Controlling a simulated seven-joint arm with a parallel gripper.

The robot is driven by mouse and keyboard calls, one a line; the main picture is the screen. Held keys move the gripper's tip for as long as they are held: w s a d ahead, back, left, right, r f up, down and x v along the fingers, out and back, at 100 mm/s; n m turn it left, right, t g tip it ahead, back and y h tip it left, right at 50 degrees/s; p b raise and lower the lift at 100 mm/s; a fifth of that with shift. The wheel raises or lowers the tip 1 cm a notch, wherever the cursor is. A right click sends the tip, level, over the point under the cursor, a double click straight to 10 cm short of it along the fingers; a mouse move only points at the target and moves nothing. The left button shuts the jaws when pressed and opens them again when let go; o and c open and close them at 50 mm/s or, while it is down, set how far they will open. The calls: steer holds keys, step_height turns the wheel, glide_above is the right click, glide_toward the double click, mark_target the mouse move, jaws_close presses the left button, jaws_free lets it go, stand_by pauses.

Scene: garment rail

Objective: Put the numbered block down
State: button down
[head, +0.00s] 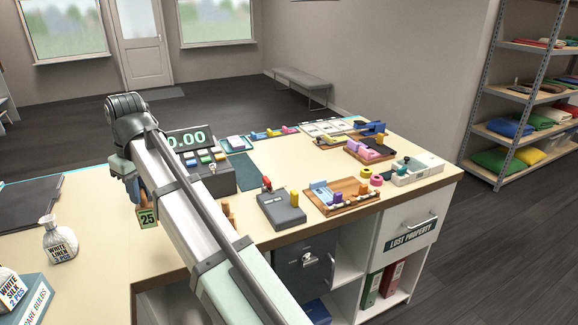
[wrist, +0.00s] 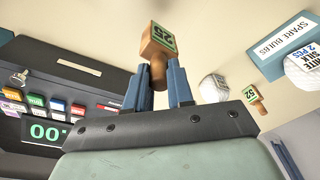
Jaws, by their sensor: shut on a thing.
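The numbered block, a brown wooden piece with a green face marked 25 (head: 147,217), hangs below my gripper (head: 134,186) over the left part of the counter (head: 110,240). In the wrist view the block (wrist: 158,46) stands out beyond the two blue fingers of my gripper (wrist: 159,88), which are shut on its narrow wooden stem. I cannot tell whether its end touches the counter. A smaller-looking wooden piece with a green number face (wrist: 255,95) shows to the right in the wrist view.
A till (head: 205,165) stands right of the block. Trays and a grey box (head: 282,211) occupy the right. Bare counter lies between bottles and arm.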

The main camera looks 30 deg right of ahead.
mark_target(149, 221)
steer(key=shift+w+a+n, duration=0.1)
steer(key=shift+n, duration=0.5)
steer(key=shift+f, duration=4.95)
steer(key=shift+f, duration=0.2)
steer(key=c, duration=1)
jaws_free()
steer(key=shift+r, duration=0.2)
steer(key=r, duration=0.4)
steer(key=s+d+r, duration=0.1)
steer(key=r, duration=0.7)
steer(key=shift+s+d, duration=0.15)
steer(key=shift+f, duration=0.1)
